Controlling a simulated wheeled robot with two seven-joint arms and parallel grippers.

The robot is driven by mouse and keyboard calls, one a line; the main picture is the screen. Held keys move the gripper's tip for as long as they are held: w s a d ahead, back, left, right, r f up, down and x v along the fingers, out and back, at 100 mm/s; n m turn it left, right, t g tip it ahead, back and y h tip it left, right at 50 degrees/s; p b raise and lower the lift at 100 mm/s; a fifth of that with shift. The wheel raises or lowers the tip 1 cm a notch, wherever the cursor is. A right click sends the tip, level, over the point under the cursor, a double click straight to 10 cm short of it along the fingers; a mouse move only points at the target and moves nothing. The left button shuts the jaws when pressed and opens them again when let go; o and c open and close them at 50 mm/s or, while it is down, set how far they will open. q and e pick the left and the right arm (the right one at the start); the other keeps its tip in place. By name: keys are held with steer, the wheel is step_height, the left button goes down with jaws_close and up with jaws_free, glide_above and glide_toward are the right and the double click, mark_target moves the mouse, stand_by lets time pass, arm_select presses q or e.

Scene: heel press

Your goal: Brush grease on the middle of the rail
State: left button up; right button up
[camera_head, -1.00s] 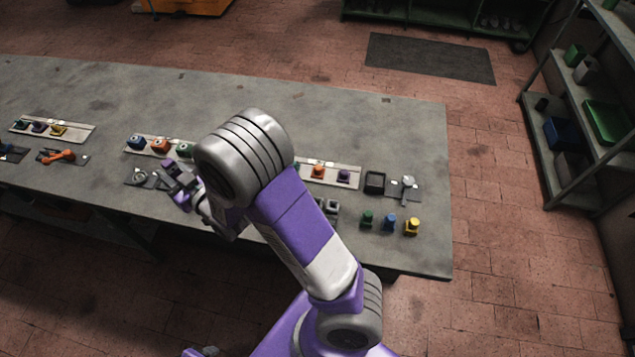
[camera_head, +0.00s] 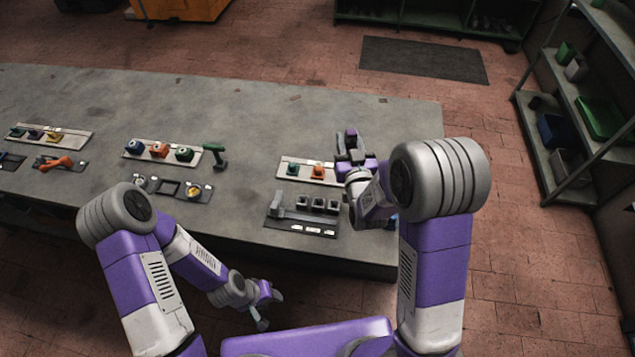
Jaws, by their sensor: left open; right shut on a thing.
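Three pale strips lie on the grey table, each bearing small coloured pieces: a left strip (camera_head: 75,139), a middle strip (camera_head: 170,161) and a right strip (camera_head: 300,160). I cannot tell which one is the rail. The right strip shows a green piece (camera_head: 293,169) and an orange piece (camera_head: 318,171); its right end is hidden by my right gripper. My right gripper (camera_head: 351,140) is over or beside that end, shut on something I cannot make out. My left gripper (camera_head: 266,304) is open and empty, low in front of the table edge. No grease or brush is clearly visible.
A dark tray (camera_head: 285,236) with grey blocks stands in front of the right strip. A mat with a yellow round item (camera_head: 194,190) lies before the middle strip. A green tool (camera_head: 216,154) stands beside it. My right arm covers the table's right front. The back is clear.

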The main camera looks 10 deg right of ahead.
steer(key=s+a+f+m+h+b, duration=0.1)
steer(key=s+a+f+b, duration=0.1)
steer(key=a+f+b, duration=0.5)
steer(key=s+a+f+h+b, duration=0.1)
steer(key=a+f+b, duration=0.35)
steer(key=a, duration=0.45)
steer(key=shift+m, duration=0.3)
steer(key=shift+d+f+b, duration=0.15)
steer(key=shift+f+b, duration=1.8)
steer(key=shift+f, duration=0.7)
steer(key=shift+f, duration=0.2)
